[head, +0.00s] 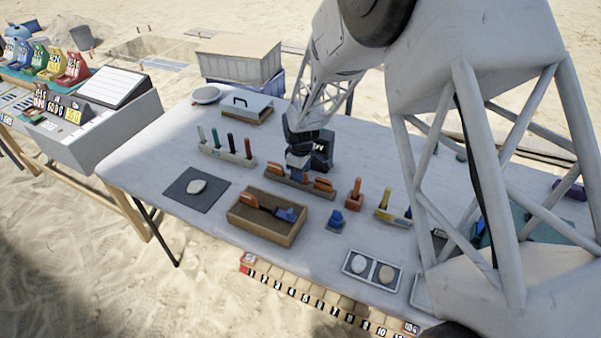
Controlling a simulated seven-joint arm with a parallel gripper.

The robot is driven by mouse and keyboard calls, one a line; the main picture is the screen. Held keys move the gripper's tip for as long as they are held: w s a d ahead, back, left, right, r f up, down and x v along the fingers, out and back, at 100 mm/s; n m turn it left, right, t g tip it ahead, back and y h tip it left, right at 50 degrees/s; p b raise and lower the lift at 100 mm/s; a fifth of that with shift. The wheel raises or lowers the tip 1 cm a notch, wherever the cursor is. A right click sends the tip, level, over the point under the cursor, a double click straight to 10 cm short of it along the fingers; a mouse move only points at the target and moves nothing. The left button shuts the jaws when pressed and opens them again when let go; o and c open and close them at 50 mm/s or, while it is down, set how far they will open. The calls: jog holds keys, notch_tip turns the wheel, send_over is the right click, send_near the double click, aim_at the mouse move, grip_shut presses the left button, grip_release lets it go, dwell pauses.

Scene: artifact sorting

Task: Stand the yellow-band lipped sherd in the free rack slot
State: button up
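A low brown rack (300,184) stands mid-table with an orange piece at its left end (276,170) and another near its right end (323,185). My gripper (299,168) points down over the middle of the rack, between these two pieces. Its fingers look dark and small, and I cannot tell whether they are open or hold anything. A wooden tray (258,232) in front of the rack holds an orange piece (249,199) and a blue piece (286,214). I cannot make out a yellow band or a lip on any piece. The rack's middle is partly hidden by my gripper.
A rack of thin coloured tools (226,151) stands left of my gripper. A dark mat (184,198) bears a pale stone. Small orange (354,196), blue (337,220) and yellow (384,201) items stand right of the tray.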

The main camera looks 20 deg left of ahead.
jog(key=shift+r, duration=3.55)
jog(key=shift+d+r, duration=0.15)
jog(key=shift+d, duration=0.05)
jog(key=s+d+r+m, duration=0.2)
jog(key=d+r+m, duration=0.1)
jog(key=d+r, duration=0.55)
jog(key=s+d+r+m+t, duration=0.15)
jog(key=d+r, duration=0.35)
jog(key=d, duration=0.6)
jog(key=s+d+r+m, duration=0.35)
jog(key=d+r, duration=0.25)
jog(key=d, duration=0.4)
jog(key=s+d+r+m, duration=0.1)
jog(key=s+d+m, duration=0.2)
jog(key=s+d, duration=0.4)
jog(key=s+d+r+m, duration=0.2)
jog(key=s+d+m, duration=0.1)
jog(key=s+d, duration=0.4)
jog(key=s+d+r+m+t, duration=0.1)
jog(key=s+d+r+m, duration=0.1)
jog(key=s+d+m, duration=0.2)
jog(key=s+d, duration=0.3)
jog(key=s, duration=0.3)
jog(key=shift+s+d+r, duration=0.25)
